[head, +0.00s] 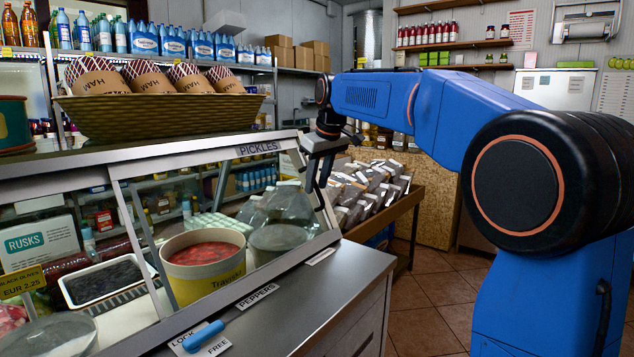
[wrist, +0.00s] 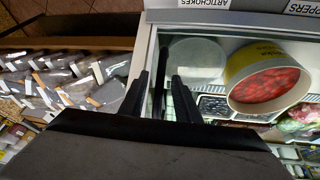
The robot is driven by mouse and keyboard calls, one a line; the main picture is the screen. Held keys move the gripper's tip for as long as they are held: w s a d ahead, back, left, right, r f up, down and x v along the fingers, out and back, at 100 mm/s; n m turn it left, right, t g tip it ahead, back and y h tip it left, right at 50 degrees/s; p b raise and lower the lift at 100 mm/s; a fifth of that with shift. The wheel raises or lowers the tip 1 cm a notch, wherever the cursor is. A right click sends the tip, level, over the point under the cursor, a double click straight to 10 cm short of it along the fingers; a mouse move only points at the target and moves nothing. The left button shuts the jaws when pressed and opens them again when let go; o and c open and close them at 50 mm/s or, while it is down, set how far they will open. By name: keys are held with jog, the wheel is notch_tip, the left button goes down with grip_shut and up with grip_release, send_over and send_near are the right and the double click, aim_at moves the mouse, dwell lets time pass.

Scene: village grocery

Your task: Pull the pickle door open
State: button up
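The PICKLES label (head: 258,148) is on the upper rail of the slanted glass case. The pickle door's glass is below it; its exact edges are hard to make out. My gripper (head: 318,190) is at the case's right end, fingers pointing down. In the wrist view, my gripper (wrist: 160,95) has its two fingers apart, with a thin dark upright bar (wrist: 158,65) between them. It may be the door's handle; I cannot tell whether the fingers touch it. A blue lever (head: 203,335) lies on the counter between LOCK and FREE labels; which it points to is unclear.
Behind the glass are a tub of red peppers (head: 203,262), a tray of dark olives (head: 104,283) and a clear lidded bowl (head: 282,238). A basket of hams (head: 160,117) stands on top. A wooden bin of packets (head: 400,215) is close on the right. Floor beyond is clear.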

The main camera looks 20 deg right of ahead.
grip_shut()
jog(key=s+a, duration=1)
jog(key=a, duration=0.4)
jog(key=s+a, duration=1.1)
jog(key=a, duration=0.4)
jog(key=shift+s+a, duration=0.3)
grip_release()
jog(key=shift+r, duration=0.15)
